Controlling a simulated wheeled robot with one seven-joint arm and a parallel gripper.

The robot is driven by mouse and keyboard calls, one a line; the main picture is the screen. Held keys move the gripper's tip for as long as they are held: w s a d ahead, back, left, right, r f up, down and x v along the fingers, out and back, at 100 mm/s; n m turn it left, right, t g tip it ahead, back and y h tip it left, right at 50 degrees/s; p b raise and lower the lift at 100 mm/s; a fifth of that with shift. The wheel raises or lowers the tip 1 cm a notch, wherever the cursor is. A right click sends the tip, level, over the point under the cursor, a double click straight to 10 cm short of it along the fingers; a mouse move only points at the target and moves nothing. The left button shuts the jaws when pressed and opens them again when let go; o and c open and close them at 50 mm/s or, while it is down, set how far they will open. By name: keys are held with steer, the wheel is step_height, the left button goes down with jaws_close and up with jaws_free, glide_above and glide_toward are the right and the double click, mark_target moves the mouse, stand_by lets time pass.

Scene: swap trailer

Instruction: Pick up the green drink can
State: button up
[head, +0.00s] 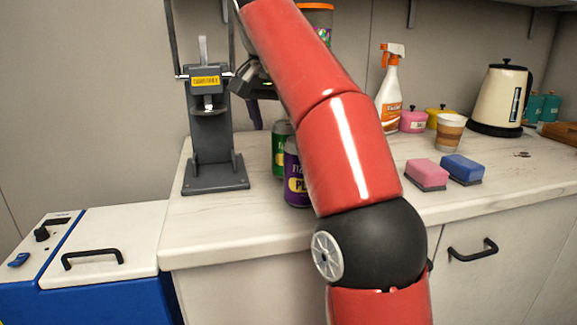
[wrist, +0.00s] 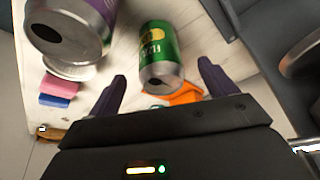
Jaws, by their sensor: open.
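The green drink can (head: 280,146) stands on the white counter, behind and left of a purple can (head: 296,172). My red arm hides part of both in the head view. In the wrist view the green can (wrist: 160,55) lies ahead, between the lines of my two dark fingers. My gripper (wrist: 163,80) is open, with a finger on each side of the can's near end. The purple can (wrist: 70,30) shows at the upper left there.
A grey press-like stand (head: 215,140) is left of the cans. A pink sponge (head: 426,174), a blue sponge (head: 463,168), a cup (head: 449,132), a spray bottle (head: 389,90) and a kettle (head: 500,98) stand to the right. A blue-and-white cooler (head: 110,240) is at the lower left.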

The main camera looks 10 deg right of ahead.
mark_target(286, 137)
steer(key=shift+w+x, duration=0.2)
steer(key=shift+x, duration=2.4)
steer(key=shift+d+r, duration=0.15)
steer(key=c, duration=1.3)
